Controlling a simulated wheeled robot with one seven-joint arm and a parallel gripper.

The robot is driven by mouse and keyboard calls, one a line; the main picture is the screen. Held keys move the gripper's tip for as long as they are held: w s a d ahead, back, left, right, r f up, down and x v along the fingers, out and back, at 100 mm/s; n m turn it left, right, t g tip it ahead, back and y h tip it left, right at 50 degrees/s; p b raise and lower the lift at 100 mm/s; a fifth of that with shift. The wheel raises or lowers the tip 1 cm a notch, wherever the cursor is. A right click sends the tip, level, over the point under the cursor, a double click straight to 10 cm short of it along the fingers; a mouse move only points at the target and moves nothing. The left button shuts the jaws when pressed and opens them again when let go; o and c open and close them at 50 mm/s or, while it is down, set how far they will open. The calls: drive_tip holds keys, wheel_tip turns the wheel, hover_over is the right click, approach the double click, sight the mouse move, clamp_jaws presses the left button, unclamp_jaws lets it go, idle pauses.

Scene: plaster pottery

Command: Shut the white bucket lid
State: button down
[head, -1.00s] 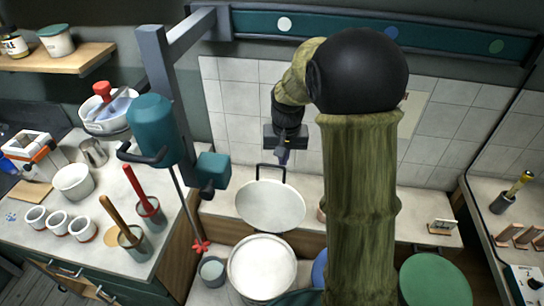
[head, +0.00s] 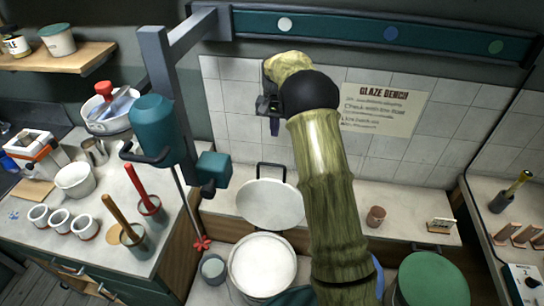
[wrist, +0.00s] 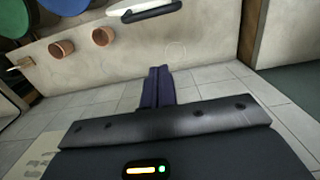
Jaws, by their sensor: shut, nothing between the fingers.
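The white bucket (head: 261,266) stands on the floor area below the ledge, its round top uncovered and showing a pale inside. Its white lid (head: 270,206) is open, raised behind the bucket and leaning toward the ledge. A dark handle (head: 270,166) sticks up from the lid's top edge. My gripper (head: 274,128) is in front of the tiled wall, above the handle and apart from it in the picture. The wrist view shows the dark fingers (wrist: 158,85) shut with nothing between them. Part of the dark handle (wrist: 146,11) shows at the top of that view.
A teal mixer (head: 155,130) on a grey post stands left of the bucket, its rod reaching down beside it. A green lid (head: 432,280) is at the lower right. A terracotta cup (head: 376,216) stands on the ledge right of my arm. The ledge between is mostly clear.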

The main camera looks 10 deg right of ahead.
drive_tip(key=shift+f, duration=0.15)
drive_tip(key=s+a+f+p, duration=0.1)
drive_tip(key=s+f+p, duration=0.3)
drive_tip(key=f+p, duration=0.2)
drive_tip(key=shift+a+f, duration=0.3)
drive_tip(key=shift+f, duration=0.8)
